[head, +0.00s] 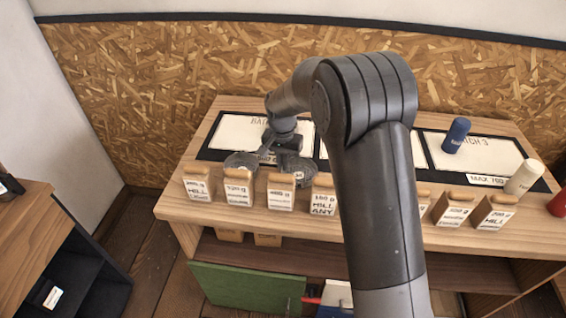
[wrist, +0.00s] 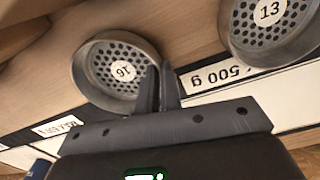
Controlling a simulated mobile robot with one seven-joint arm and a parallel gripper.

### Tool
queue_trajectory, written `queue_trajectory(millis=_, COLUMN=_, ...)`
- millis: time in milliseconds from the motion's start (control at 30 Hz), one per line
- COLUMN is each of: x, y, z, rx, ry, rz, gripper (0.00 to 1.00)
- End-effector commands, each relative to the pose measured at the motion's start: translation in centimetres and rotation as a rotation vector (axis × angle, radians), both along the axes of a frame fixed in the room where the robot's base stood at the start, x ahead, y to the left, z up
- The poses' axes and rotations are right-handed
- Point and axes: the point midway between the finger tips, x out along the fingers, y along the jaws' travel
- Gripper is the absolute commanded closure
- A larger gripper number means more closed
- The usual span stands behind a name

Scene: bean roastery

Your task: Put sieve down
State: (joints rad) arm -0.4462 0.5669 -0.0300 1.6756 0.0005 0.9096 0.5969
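A grey metal sieve marked 16 (wrist: 92,84) shows in the wrist view, with a round perforated bottom. In the head view it is the dark round sieve (head: 295,168) under my gripper (head: 289,151). In the wrist view my gripper's two fingers (wrist: 159,88) are close together, with the sieve's rim between them. I cannot tell whether this sieve touches the table or hangs just above it. A second sieve, marked 13 (wrist: 255,42), lies beside it, and it shows to the left in the head view (head: 240,161).
The table (head: 187,208) carries white batch sheets (head: 237,131) and a row of labelled wooden-topped blocks (head: 281,192) along its front edge. My arm hides the middle.

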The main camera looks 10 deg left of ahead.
Motion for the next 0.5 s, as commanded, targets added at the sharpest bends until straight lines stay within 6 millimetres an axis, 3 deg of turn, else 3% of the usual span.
queue_trajectory(millis=300, x=0.02, y=-0.02, z=-0.38, rx=0.001, ry=-0.001, rz=0.000, gripper=1.00)
queue_trajectory(millis=500, x=0.02, y=-0.03, z=-0.36, rx=0.001, ry=-0.001, rz=0.000, gripper=0.80)
